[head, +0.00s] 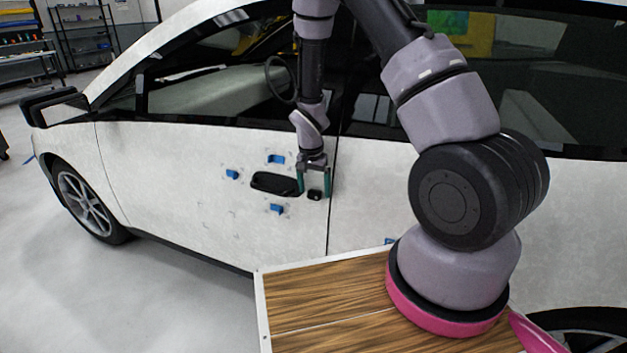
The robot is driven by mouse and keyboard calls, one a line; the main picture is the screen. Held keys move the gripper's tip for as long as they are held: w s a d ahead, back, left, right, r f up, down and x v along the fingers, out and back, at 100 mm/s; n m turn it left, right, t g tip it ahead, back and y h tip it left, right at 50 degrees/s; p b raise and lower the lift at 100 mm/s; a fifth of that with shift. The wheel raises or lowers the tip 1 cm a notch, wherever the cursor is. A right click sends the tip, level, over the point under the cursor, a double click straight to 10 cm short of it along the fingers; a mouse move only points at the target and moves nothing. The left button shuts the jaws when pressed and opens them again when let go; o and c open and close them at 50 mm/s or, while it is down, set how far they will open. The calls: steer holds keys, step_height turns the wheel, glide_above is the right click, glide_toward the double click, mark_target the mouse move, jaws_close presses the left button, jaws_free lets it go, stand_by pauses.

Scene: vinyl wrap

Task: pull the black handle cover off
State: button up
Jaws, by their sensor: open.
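The small black handle cover (315,195) sits on the white car door, just right of the dark handle recess (272,183) and near the door's rear seam. My gripper (314,190) hangs from above at the door with its two teal fingers apart. In the picture, one fingertip is left of the cover and the other right of it. The left finger overlaps the right end of the recess. I cannot tell whether the fingers touch the cover or the door.
Blue tabs (275,159) stick to the door around the recess. The white car (170,190) fills most of the view. A wood-topped surface (325,300) lies in front of the door at the bottom. Open floor (120,300) is at the lower left; shelves stand behind.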

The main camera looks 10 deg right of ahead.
steer(key=shift+f, duration=0.1)
jaws_close()
stand_by(0.4)
steer(key=shift+s+a, duration=0.4)
steer(key=shift+s, duration=0.15)
stand_by(0.4)
steer(key=s+a+r, duration=0.1)
steer(key=s+a, duration=0.3)
steer(key=s, duration=0.1)
steer(key=shift+s+r, duration=0.2)
stand_by(0.8)
steer(key=shift+s, duration=0.1)
